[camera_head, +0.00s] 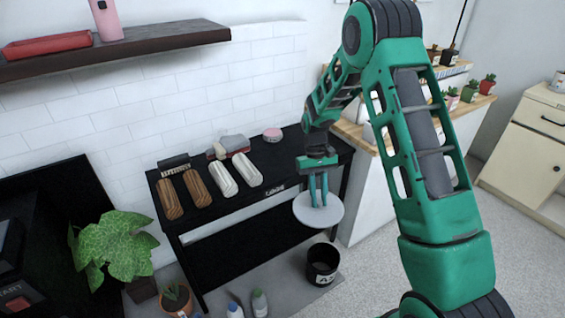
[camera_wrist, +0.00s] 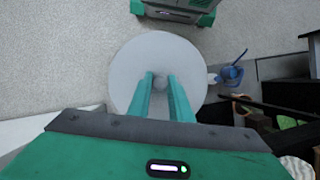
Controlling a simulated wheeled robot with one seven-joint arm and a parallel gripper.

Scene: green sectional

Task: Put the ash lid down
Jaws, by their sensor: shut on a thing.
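The ash lid is a round, flat, pale grey disc (camera_head: 308,211) with a small round knob in the middle. My gripper (camera_head: 318,197) is shut on that knob, with the fingers pointing down. In the wrist view the lid (camera_wrist: 135,65) spreads out below my gripper (camera_wrist: 160,84), one finger on each side of the knob. The lid hangs in the air in front of the right end of the black table. A black open bin (camera_head: 322,264) with a white mark stands on the floor below it, apart from the lid.
The black table (camera_head: 270,207) carries brown and cream rolls (camera_head: 222,180), a grey and red item (camera_head: 229,146) and a pink tin (camera_head: 272,134). Bottles (camera_head: 259,303) and potted plants (camera_head: 115,245) stand at lower left. Carpet at right is clear.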

